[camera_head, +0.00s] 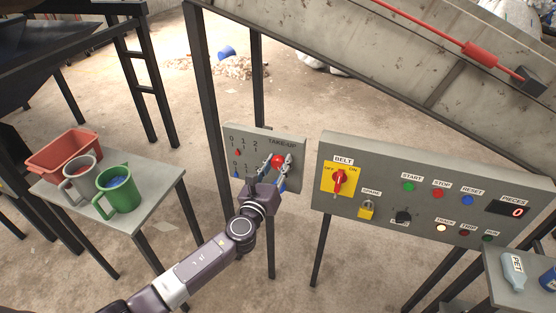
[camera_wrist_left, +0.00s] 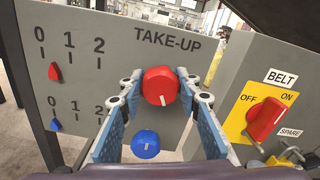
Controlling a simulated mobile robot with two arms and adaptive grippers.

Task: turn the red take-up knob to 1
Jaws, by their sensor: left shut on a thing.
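The red take-up knob (camera_head: 278,161) sits on the grey TAKE-UP panel (camera_head: 292,177). In the left wrist view the red knob (camera_wrist_left: 160,86) has a white mark pointing down, slightly right. My left gripper (camera_head: 277,167) is shut on it; in the left wrist view its fingers (camera_wrist_left: 158,82) stand on both sides of the knob. The red pointer (camera_wrist_left: 55,71) on the upper 0-1-2 scale stands a little right of 0, short of 1. The blue pointer (camera_wrist_left: 55,125) on the lower scale is near 0. My right gripper is not in view.
A blue knob (camera_wrist_left: 145,144) sits just below the red one, between the fingers. The belt panel (camera_head: 437,203) with its red switch (camera_head: 340,181) stands to the right. A side table (camera_head: 147,217) with a red bin (camera_head: 63,154) and mugs stands left.

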